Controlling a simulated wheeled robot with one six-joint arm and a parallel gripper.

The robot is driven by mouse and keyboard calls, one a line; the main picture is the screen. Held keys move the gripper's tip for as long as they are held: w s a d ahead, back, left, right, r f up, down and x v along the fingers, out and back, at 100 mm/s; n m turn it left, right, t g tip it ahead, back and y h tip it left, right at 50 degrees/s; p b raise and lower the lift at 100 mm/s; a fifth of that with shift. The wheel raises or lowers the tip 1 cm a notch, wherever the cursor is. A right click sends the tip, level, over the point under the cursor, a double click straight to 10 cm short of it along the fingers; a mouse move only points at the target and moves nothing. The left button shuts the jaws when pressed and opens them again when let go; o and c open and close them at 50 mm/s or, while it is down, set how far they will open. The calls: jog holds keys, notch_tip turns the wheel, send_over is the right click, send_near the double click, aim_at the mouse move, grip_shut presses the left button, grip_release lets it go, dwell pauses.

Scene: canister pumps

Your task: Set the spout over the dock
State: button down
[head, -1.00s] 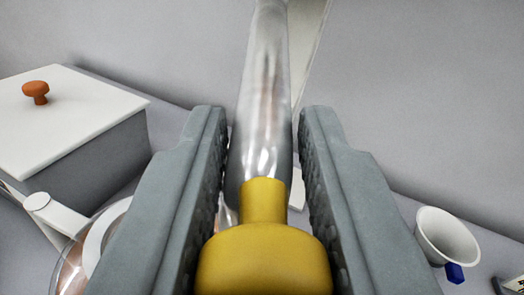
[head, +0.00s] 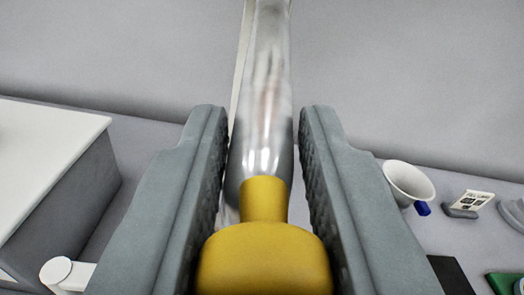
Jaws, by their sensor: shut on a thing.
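A shiny metal tube (head: 265,110), which looks like the spout, stands between the fingers of my gripper (head: 263,150) and runs up out of the top of the picture. A yellow stepped piece (head: 263,265) sits at its near end, low in the middle. My gripper is shut on this tube and yellow piece, with a grey finger on each side. I cannot pick out the dock for certain. The area behind the yellow piece and the fingers is hidden.
A white-topped grey box (head: 50,150) stands at the left, with a white cylinder end (head: 60,272) below it. At the right are a white cup (head: 408,180) with a blue tag (head: 422,209), a small card stand (head: 468,204), a black flat piece (head: 455,275) and a green object (head: 505,284).

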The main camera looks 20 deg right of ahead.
jog(key=shift+a+r+h, duration=0.15)
jog(key=shift+h, duration=0.15)
dwell(0.4)
jog(key=c, duration=1.2)
grip_release()
jog(key=shift+a, duration=0.1)
jog(key=shift+s, duration=0.1)
jog(key=v, duration=1.7)
jog(key=shift+a, duration=0.1)
jog(key=shift+r, duration=0.15)
